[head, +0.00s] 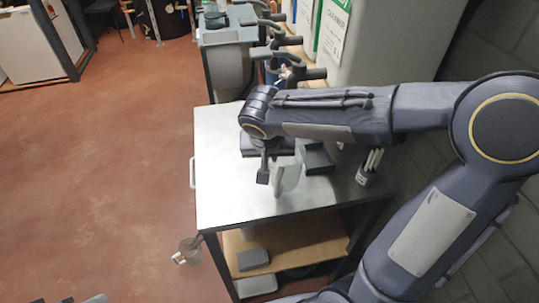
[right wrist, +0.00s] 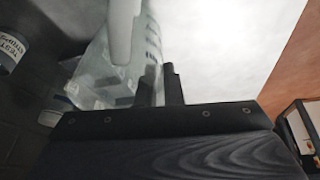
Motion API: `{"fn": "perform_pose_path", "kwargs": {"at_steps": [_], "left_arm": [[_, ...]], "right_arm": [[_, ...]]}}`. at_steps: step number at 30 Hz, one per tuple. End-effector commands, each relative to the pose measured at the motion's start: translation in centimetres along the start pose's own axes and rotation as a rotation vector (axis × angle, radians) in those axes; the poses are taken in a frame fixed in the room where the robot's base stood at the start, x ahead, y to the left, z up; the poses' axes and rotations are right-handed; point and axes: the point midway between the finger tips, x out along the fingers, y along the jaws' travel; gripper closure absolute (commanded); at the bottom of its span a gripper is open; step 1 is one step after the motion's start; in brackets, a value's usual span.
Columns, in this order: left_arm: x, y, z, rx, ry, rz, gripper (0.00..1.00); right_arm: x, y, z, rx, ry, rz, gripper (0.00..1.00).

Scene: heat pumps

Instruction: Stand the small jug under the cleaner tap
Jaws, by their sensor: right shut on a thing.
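The small jug (head: 288,180) is pale and see-through, and it is at my right gripper (head: 272,173) over the metal table. In the right wrist view the jug (right wrist: 95,75) has measuring marks on its side. The fingers of my right gripper (right wrist: 166,85) are closed on the jug at its edge; which part they hold is unclear. Whether the jug touches the table is hard to tell. A large pale drum (head: 365,35) with a green label reading CLEANER stands behind the table. Black taps (head: 290,60) stick out left of it. My left gripper is out of view.
The metal table (head: 225,195) has clear room at its front left. A dark open box (head: 317,157) and a small holder (head: 367,175) stand right of the jug. A wooden shelf (head: 305,240) is below. A greyish container (head: 188,250) is by the table's left leg.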

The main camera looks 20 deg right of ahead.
Motion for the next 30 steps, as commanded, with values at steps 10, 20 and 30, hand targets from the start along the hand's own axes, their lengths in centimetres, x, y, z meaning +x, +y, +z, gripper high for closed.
{"fn": "perform_pose_path", "kwargs": {"at_steps": [10, 20, 30], "left_arm": [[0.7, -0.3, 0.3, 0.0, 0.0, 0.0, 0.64], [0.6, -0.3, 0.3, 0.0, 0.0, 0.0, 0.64], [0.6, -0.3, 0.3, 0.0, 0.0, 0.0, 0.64]], "right_arm": [[0.7, -0.1, 0.2, 0.0, 0.001, 0.0, 1.0], [0.6, 0.0, 0.2, 0.0, 0.001, 0.0, 0.67], [-0.9, -0.1, 0.1, 0.001, 0.005, -0.002, 0.67]]}}
